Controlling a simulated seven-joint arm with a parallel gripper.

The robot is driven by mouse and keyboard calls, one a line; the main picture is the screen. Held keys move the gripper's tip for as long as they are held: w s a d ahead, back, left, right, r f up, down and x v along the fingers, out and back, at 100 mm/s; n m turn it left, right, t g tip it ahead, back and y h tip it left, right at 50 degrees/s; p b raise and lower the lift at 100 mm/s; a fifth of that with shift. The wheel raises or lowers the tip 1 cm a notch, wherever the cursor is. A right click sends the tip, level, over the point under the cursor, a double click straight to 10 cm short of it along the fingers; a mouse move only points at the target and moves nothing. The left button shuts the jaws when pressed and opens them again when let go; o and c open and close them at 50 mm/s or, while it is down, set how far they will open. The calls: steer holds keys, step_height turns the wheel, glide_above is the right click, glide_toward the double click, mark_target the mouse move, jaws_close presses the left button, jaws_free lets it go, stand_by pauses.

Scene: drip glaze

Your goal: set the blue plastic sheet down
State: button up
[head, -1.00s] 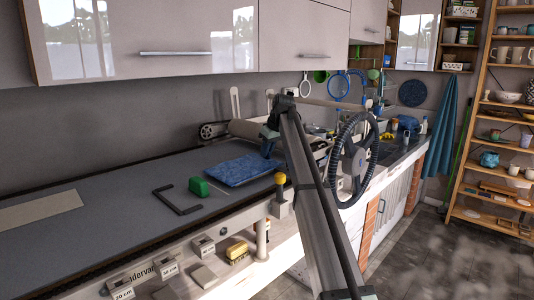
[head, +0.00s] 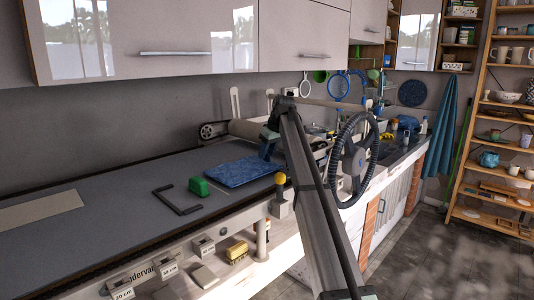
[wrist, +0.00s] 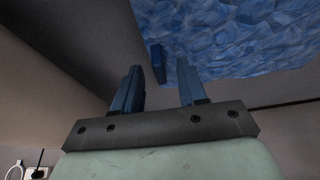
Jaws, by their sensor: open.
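The blue plastic sheet (head: 240,170) lies flat on the dark slab-roller table, just left of my arm. Its mottled blue surface fills the upper right of the wrist view (wrist: 245,40). My gripper (head: 267,153) is at the sheet's far right edge. In the wrist view my gripper's blue fingers (wrist: 160,75) are apart, and the sheet's edge shows beyond them. The fingers look free of the sheet, though the exact gap between them and its edge is hard to tell.
A yellow knob (head: 280,178) stands at the table's front edge. The roller (head: 252,130) is behind, and a spoked wheel (head: 354,160) is to the right. The table's left part is mostly clear.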

steer(key=v, duration=1.1)
steer(key=shift+r, duration=0.35)
